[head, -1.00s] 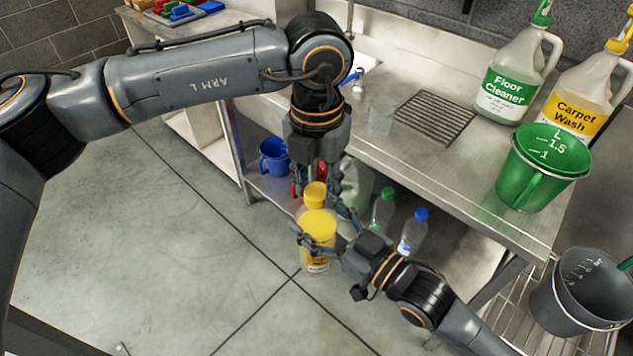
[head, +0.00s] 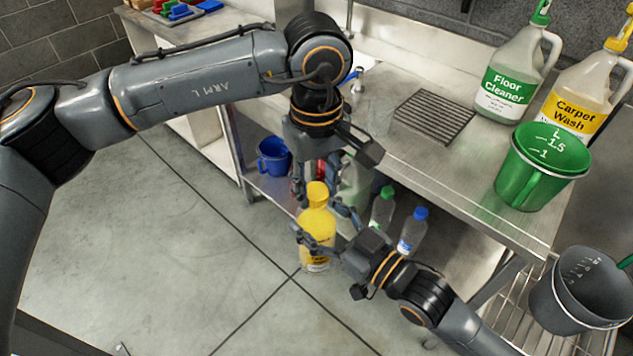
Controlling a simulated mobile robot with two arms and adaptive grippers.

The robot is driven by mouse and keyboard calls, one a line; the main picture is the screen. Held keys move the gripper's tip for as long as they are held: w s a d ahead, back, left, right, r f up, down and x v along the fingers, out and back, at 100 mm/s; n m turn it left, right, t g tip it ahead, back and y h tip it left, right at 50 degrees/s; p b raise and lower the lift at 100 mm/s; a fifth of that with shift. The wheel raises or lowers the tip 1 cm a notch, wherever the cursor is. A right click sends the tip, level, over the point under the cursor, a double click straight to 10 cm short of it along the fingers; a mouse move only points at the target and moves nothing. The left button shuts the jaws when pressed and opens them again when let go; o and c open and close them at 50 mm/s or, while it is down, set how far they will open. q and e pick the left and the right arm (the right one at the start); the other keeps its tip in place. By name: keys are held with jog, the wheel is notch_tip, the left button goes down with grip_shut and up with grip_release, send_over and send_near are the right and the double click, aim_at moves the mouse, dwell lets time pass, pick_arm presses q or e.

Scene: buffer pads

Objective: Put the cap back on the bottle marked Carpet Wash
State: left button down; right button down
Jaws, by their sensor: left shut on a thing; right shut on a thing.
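A yellow bottle (head: 316,225) is upright in the middle of the head view, above the floor in front of the lower shelf. Its label is too small and covered to read. My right gripper (head: 320,240) is shut around its body from the right. My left gripper (head: 318,200) comes down from above and is shut on the cap. A jug whose label reads Carpet Wash (head: 573,105) stands on the counter at the right, partly hidden.
A Floor Cleaner jug (head: 509,80) and a green measuring bucket (head: 535,185) stand on the steel counter (head: 440,165). Small bottles with green (head: 383,208) and blue (head: 413,232) caps and a blue mug (head: 273,157) are below. A grey bucket (head: 580,292) is lower right.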

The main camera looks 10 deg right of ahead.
pick_arm(q)
jog(key=shift+w+m, duration=0.15)
jog(key=shift+m, duration=0.35)
jog(key=c, duration=0.8)
grip_release()
jog(key=shift+c, duration=0.2)
jog(key=shift+r, duration=0.1)
jog(key=shift+r, duration=2.2)
